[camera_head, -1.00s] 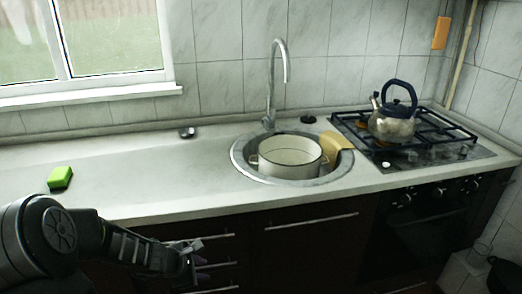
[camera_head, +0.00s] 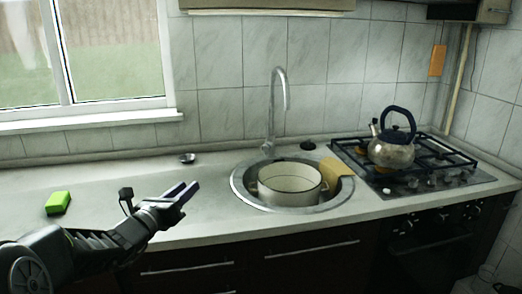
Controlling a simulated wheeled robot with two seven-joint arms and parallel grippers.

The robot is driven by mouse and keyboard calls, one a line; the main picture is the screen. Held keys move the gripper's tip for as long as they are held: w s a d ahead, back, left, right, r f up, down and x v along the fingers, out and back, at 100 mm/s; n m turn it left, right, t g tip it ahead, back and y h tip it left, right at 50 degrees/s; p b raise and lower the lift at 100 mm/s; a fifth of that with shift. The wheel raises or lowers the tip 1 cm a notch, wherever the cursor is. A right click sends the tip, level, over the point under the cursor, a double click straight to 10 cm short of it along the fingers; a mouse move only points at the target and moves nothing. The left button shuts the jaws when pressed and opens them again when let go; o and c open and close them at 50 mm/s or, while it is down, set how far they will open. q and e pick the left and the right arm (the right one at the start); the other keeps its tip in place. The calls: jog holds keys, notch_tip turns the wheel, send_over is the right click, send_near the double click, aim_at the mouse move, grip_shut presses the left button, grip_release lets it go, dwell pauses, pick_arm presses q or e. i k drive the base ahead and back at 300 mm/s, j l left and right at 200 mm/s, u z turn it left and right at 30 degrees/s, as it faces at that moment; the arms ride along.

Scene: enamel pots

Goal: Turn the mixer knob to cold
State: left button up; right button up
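The mixer tap (camera_head: 273,105) is a tall grey gooseneck at the back rim of the round sink (camera_head: 243,188). Its knob is too small to make out clearly at the base. My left gripper (camera_head: 188,193) is above the counter near its front edge, left of the sink and well apart from the tap. Its two fingers point up and to the right and look close together; nothing is seen between them, and I cannot tell whether they are open or shut. My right gripper is not in view.
A white enamel pot (camera_head: 290,186) stands in the sink, with a yellow-brown board (camera_head: 337,171) at the right rim. A kettle (camera_head: 391,151) sits on the hob. A green sponge (camera_head: 57,203) and small metal dish (camera_head: 187,158) lie on the counter (camera_head: 120,185).

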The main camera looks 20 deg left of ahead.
aim_at(265, 148)
jog(key=i+j, duration=0.1)
jog(key=i, duration=1.4)
